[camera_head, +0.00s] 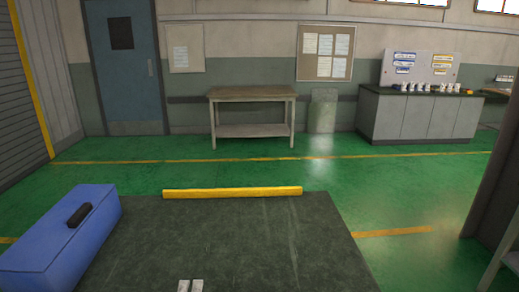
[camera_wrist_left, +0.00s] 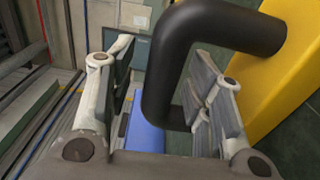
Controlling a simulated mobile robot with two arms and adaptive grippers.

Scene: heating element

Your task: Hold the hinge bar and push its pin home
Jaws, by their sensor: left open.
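My left gripper (camera_wrist_left: 165,92) is open in the left wrist view, one finger at each side. A thick black bent bar (camera_wrist_left: 165,75) passes between the fingers close to the camera, with its other end on a yellow body (camera_wrist_left: 280,75). Whether the fingers touch the bar cannot be told, and they are not shut on it. I cannot say for sure that this is the hinge bar; no pin can be made out. In the head view, two small pale pieces (camera_head: 190,286) show at the bottom edge, too cut off to identify. My right gripper is not seen.
A blue box (camera_head: 62,240) with a black handle stands at the left of a dark grey surface (camera_head: 220,245). A yellow strip (camera_head: 232,192) runs along its far edge. Beyond are open green floor, a bench (camera_head: 252,95) and a counter (camera_head: 420,115).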

